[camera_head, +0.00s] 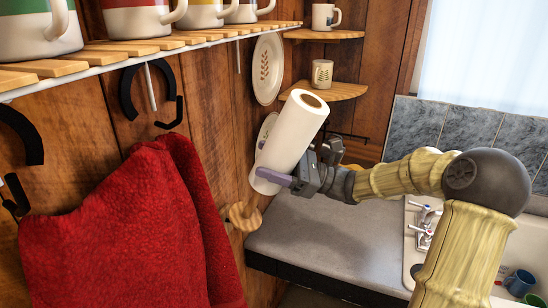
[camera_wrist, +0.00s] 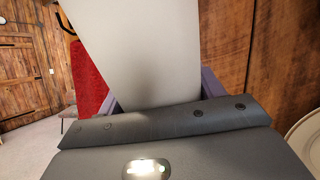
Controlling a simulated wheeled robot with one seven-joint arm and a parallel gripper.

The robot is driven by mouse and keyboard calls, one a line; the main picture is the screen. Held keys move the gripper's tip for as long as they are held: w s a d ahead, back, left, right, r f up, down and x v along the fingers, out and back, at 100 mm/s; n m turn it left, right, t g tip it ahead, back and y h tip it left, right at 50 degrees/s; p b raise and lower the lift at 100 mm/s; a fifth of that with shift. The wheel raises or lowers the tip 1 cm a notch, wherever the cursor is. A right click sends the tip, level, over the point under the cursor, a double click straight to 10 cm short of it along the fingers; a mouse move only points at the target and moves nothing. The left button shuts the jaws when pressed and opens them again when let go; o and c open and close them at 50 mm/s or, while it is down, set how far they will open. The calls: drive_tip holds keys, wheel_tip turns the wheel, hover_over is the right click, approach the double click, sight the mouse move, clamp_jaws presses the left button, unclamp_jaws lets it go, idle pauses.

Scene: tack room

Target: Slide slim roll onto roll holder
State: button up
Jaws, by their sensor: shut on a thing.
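The slim roll (camera_head: 290,135) is a white paper roll with a brown core opening at its upper end. It is tilted, with its top leaning right. My gripper (camera_head: 275,172) is shut on it near its lower end, with a purple finger across its side. In the wrist view the roll (camera_wrist: 145,50) fills the space between the fingers. A wooden piece on the wall (camera_head: 245,215), apparently the roll holder, is just below and left of the roll's lower end. I cannot tell whether any of its post is inside the roll.
A red towel (camera_head: 130,230) hangs at the left, below a slatted shelf (camera_head: 130,50) with mugs. Plates (camera_head: 267,70) and corner shelves (camera_head: 325,90) are behind the roll. A grey counter (camera_head: 330,240) lies below, with a sink (camera_head: 410,260) at right.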

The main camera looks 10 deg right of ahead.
drive_tip(key=shift+w+a+f+b, duration=0.45)
drive_tip(key=shift+a+f+b, duration=0.25)
drive_tip(key=shift+f, duration=1)
drive_tip(key=shift+w+a+f+b, duration=0.55)
drive_tip(key=shift+f+b, duration=0.2)
drive_tip(key=shift+f, duration=0.95)
drive_tip(key=shift+w+a+f+b, duration=0.4)
drive_tip(key=shift+a+f+b, duration=0.3)
drive_tip(key=shift+f, duration=1)
drive_tip(key=o, duration=1.1)
drive_tip(key=shift+d, duration=0.15)
drive_tip(key=b+v, duration=0.3)
drive_tip(key=v, duration=1.4)
